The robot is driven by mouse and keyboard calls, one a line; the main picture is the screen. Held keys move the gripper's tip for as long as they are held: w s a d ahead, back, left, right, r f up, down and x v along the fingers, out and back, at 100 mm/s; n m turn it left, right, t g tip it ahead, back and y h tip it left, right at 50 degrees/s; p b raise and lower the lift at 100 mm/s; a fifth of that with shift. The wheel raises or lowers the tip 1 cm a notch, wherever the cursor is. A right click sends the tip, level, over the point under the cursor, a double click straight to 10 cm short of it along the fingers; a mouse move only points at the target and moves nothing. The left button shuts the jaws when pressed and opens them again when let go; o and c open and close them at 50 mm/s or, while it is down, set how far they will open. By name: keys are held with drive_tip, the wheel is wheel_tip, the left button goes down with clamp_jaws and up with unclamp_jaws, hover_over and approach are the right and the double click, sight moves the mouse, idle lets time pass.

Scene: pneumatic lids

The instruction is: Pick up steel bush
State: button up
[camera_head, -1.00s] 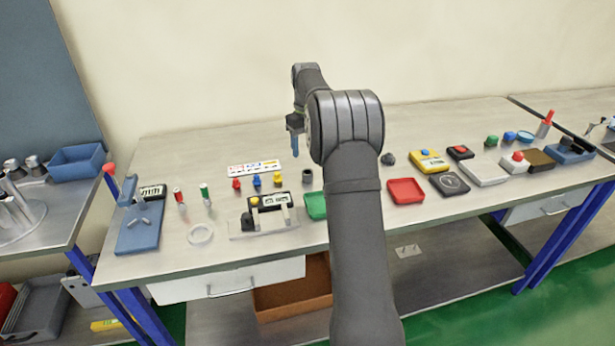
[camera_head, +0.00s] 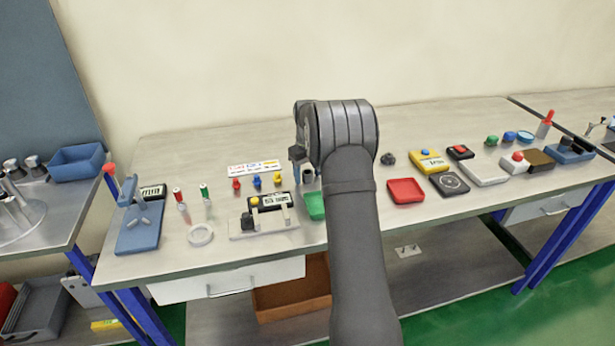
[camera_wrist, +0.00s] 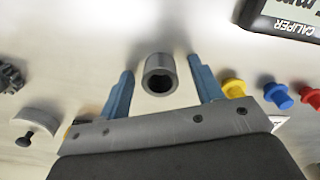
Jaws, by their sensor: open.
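The steel bush (camera_wrist: 160,75) is a short grey hollow cylinder standing on the bench in the wrist view, its dark bore facing the camera. My gripper (camera_wrist: 160,82) has two blue fingers, spread open. One finger is on each side of the bush in the picture, with a visible gap to both. Nothing is held. In the head view, the bush (camera_head: 308,176) shows small below my gripper (camera_head: 302,160), partly hidden by it and my arm. The exact height of the fingertips above the bench cannot be told.
Yellow (camera_wrist: 234,88), blue (camera_wrist: 278,95) and red (camera_wrist: 310,97) small parts stand right of the gripper in the wrist view. A black caliper display (camera_wrist: 285,18) is at upper right. A black gear-like part (camera_wrist: 10,76) and a grey curved piece (camera_wrist: 36,118) lie left.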

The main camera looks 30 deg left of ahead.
drive_tip(key=c, duration=1.2)
drive_tip(key=shift+o, duration=0.2)
drive_tip(key=shift+r, duration=0.1)
